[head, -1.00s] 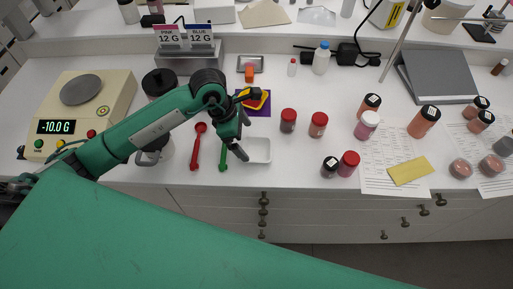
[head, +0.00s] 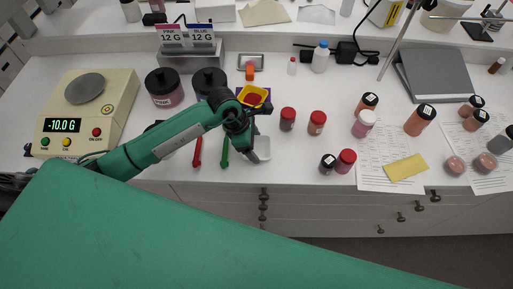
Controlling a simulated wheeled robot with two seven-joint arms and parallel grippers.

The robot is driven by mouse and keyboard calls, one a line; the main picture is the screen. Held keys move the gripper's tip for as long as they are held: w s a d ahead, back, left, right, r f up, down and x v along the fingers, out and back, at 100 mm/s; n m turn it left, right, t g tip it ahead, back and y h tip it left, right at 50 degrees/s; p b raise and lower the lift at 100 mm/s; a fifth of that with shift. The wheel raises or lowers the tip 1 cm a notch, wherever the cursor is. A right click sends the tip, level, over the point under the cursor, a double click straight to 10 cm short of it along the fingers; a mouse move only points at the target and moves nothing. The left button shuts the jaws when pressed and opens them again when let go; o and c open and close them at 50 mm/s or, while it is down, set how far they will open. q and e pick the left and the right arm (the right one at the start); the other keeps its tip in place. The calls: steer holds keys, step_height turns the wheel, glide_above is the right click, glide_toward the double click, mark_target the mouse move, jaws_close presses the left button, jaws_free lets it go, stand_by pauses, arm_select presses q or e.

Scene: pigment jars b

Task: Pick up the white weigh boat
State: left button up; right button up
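The white weigh boat (head: 264,148) is a small, shallow, pale square dish near the table's front edge, in the middle of the head view. My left gripper (head: 257,154) reaches in from the left, with its dark fingers pointing down at the boat's left side. The fingers and wrist hide part of that side. I cannot tell whether they touch the boat or how far apart they are. My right gripper is not in view.
A yellow dish (head: 265,92) sits just behind the gripper. Red (head: 197,150) and green (head: 225,152) spoons lie left of the boat. Red-lidded jars (head: 288,114) stand to its right. A scale (head: 70,142) reading -10.0 G stands at left.

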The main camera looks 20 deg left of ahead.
arm_select(q)
steer(key=shift+c, duration=0.8)
steer(key=shift+r, duration=0.1)
steer(key=shift+r, duration=0.55)
step_height(320, 180, up, 19)
steer(key=b, duration=0.5)
steer(key=shift+f, duration=0.15)
